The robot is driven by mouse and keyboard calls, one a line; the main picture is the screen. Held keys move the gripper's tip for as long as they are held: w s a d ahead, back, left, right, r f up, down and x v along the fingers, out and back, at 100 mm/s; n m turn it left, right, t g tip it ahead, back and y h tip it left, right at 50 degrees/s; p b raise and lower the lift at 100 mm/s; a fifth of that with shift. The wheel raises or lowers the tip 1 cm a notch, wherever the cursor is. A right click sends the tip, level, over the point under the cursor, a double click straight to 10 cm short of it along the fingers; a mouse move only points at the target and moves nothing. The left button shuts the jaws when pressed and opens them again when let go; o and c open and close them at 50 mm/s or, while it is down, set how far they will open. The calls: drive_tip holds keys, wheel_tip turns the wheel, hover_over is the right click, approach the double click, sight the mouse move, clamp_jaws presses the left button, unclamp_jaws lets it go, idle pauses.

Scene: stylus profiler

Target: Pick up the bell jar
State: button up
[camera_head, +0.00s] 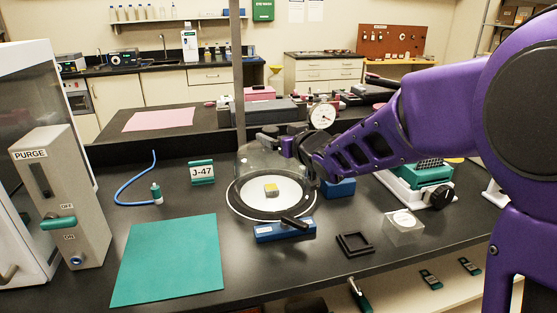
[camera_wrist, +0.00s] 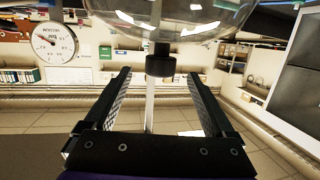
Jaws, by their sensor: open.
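The bell jar (camera_head: 258,160) is a clear glass dome on a dark round base on the bench; a small yellow-and-grey sample (camera_head: 271,189) sits on the white disc under it. In the wrist view the dome (camera_wrist: 185,14) fills the top, and its black knob (camera_wrist: 160,60) points toward my gripper. My gripper (camera_head: 284,143) is at the upper right of the jar, partly in front of it. In the wrist view its two fingers (camera_wrist: 159,75) are apart, and the knob lies at the fingertips, in line with the gap. I cannot tell whether they touch it.
A blue block with a black lever (camera_head: 284,231) stands in front of the jar, and a dial gauge (camera_head: 322,115) behind it. A black square frame (camera_head: 354,244) and clear block (camera_head: 403,228) lie right.

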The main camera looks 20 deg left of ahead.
sight(274, 132)
drive_tip(key=x, duration=0.5)
drive_tip(key=shift+s, duration=0.1)
clamp_jaws()
idle(0.3)
drive_tip(key=shift+r, duration=0.15)
